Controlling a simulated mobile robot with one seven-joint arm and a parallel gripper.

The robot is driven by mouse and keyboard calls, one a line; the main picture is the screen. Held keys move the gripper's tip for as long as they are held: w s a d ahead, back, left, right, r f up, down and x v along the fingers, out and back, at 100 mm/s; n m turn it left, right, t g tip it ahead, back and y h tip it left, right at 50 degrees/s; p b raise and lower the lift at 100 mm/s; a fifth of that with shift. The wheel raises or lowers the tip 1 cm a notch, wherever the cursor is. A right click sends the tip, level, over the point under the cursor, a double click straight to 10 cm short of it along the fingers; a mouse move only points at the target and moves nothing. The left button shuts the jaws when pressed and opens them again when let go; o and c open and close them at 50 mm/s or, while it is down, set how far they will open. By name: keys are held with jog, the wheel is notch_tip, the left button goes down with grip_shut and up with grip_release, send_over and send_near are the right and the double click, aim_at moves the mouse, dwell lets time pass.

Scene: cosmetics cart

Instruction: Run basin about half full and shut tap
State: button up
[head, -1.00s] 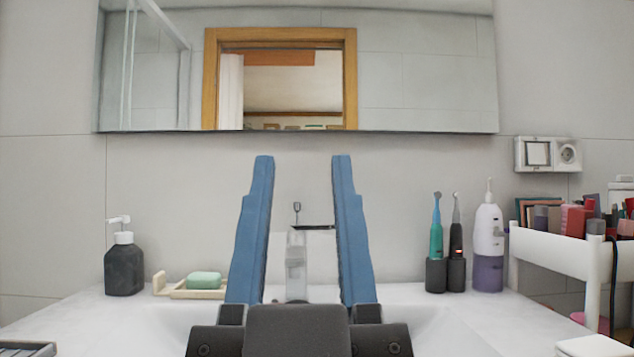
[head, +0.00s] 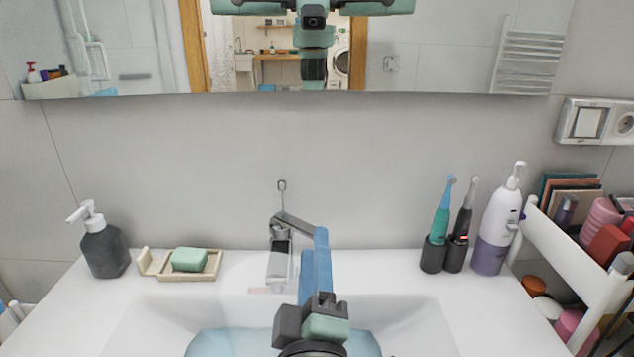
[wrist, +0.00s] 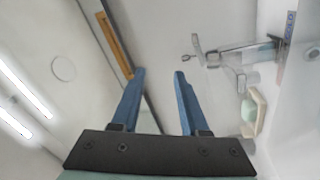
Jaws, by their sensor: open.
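The chrome tap (head: 280,258) stands at the back of the white basin (head: 140,325). Its flat lever (head: 296,224) points to the right, with a thin rod above it. Pale blue water (head: 225,343) covers part of the basin floor; its depth is hard to judge. I cannot tell whether a stream runs from the spout. My gripper (head: 320,232) is seen edge-on in the head view, its tips close to the lever's right end. Contact is unclear. In the wrist view my gripper (wrist: 158,75) is open and empty, with the tap (wrist: 228,62) to its right.
A dark soap dispenser (head: 104,250) and a soap dish (head: 212,267) with green soap (head: 190,259) stand left. Electric toothbrushes (head: 440,225) and a white-purple bottle (head: 495,230) stand right. A crowded white cart (head: 565,255) is at far right. A mirror (head: 450,55) hangs above.

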aim_at(298, 225)
jog(key=w+f+n+g+p, duration=0.1)
jog(key=w+n+p, duration=0.1)
jog(key=w+p, duration=0.1)
jog(key=w+f+n+g+p, duration=0.1)
jog(key=w+f+p, duration=0.1)
jog(key=w+p, duration=0.1)
jog(key=w+f+n+g+p, duration=0.1)
jog(key=w+f+n+p, duration=0.1)
jog(key=w, duration=0.3)
jog(key=shift+w+d+n+p, duration=0.2)
jog(key=shift+n+p, duration=0.1)
jog(key=shift+p, duration=0.3)
grip_shut()
dwell(1.4)
